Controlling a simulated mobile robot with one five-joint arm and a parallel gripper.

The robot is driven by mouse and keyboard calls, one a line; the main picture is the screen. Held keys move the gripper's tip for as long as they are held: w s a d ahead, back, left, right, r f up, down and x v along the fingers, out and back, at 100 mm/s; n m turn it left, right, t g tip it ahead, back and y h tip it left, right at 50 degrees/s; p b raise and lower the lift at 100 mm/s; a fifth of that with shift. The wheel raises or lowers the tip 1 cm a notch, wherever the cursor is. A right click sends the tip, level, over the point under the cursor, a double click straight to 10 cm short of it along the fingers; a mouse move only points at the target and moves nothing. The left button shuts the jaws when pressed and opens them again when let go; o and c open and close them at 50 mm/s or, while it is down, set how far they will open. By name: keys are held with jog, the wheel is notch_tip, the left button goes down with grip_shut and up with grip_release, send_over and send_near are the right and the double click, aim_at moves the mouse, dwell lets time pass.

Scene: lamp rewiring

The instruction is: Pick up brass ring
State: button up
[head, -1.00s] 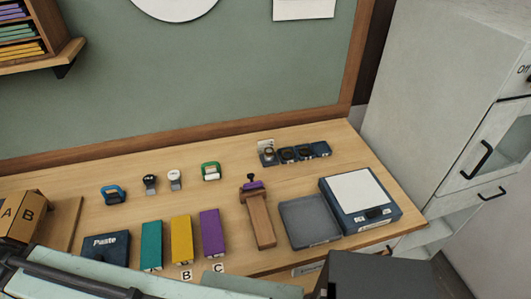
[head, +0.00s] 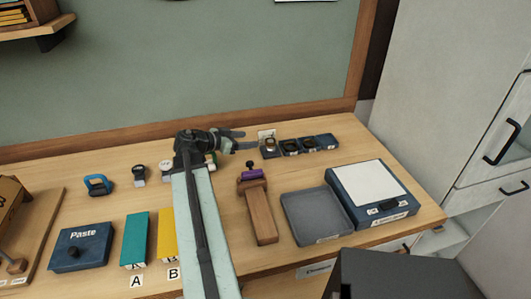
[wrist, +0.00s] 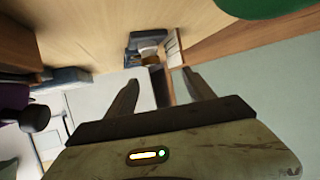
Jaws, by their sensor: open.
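A brass ring (head: 270,143) sits in the leftmost compartment of a row of small dark blue trays (head: 291,152) at the back of the bench. A small pale card stands behind it. My gripper (head: 246,140) reaches in from the left, low over the bench, its fingers pointing right towards that compartment. It is open, with nothing between the fingers. In the wrist view the blue tray (wrist: 131,44) and a brass-coloured spot (wrist: 149,60), likely the ring, lie just beyond the fingertips (wrist: 160,78), apart from them.
A wooden block with a purple-topped clamp (head: 258,205) stands in front of my gripper. A grey tray (head: 317,218) and a scale (head: 371,193) are at the right. The Paste box (head: 82,246) and coloured blocks are at the left. The wall board is close behind.

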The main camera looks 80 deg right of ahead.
aim_at(270, 141)
jog(key=b+x, duration=0.1)
jog(key=x, duration=0.2)
jog(key=s+a+b+x, duration=0.1)
jog(key=x, duration=0.2)
jog(key=b+x, duration=0.1)
jog(key=x, duration=0.2)
jog(key=shift+s+f, duration=0.1)
jog(key=shift+s, duration=0.3)
jog(key=shift+a, duration=0.1)
grip_shut()
